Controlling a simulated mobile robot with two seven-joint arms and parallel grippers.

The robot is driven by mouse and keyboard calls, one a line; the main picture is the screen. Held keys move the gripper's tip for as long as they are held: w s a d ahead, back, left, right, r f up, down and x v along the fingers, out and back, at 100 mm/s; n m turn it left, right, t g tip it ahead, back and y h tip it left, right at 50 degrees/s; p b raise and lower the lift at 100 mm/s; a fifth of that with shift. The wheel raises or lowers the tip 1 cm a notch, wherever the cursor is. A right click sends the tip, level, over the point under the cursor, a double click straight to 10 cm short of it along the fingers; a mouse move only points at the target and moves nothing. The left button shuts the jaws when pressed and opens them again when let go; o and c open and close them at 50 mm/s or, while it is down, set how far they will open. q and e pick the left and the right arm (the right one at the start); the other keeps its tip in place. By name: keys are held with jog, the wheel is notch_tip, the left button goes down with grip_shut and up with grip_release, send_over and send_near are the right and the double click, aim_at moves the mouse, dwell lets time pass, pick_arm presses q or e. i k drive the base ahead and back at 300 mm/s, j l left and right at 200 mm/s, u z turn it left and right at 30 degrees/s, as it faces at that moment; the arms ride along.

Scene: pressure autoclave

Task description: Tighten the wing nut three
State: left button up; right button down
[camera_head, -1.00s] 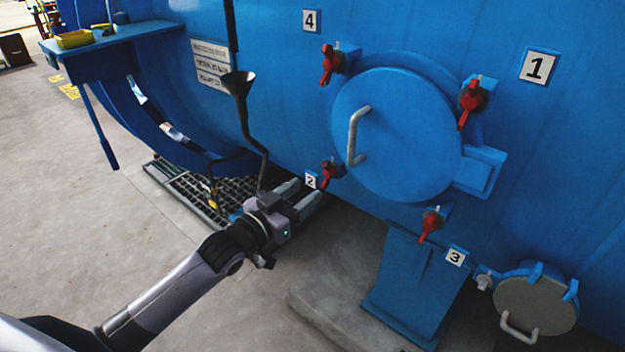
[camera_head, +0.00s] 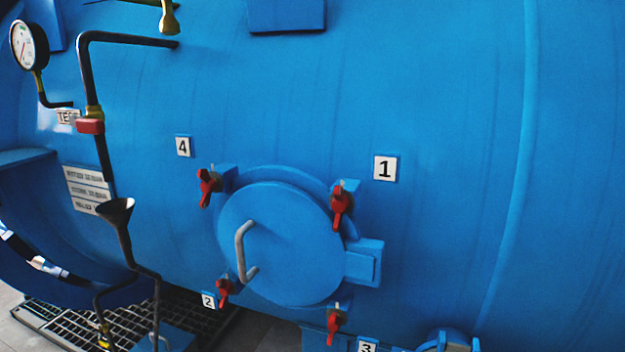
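The red wing nut (camera_head: 334,325) at the lower right of the round hatch sits by the label 3 (camera_head: 367,347), which is cut by the bottom edge. The blue round hatch (camera_head: 285,250) lies flat against the tank and has a grey handle (camera_head: 242,252). Other red wing nuts stand around it: one by label 1 (camera_head: 341,203), one by label 2 (camera_head: 223,292) and one by label 4 (camera_head: 208,186). How tight any nut is cannot be told. Neither of my grippers shows in the head view.
A black funnel pipe (camera_head: 118,215) runs down left of the hatch. A pressure gauge (camera_head: 29,45) and a dark pipe with a red fitting (camera_head: 90,126) are at the upper left. A floor grate (camera_head: 75,325) lies below. The tank wall right of the hatch is clear.

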aim_at(335, 320)
jog(key=k+l+z, duration=0.15)
jog(key=l, duration=0.2)
jog(key=k+l+z, duration=0.15)
jog(key=l+z, duration=0.1)
jog(key=l, duration=0.3)
jog(key=k+l+z, duration=0.1)
jog(key=l, duration=0.35)
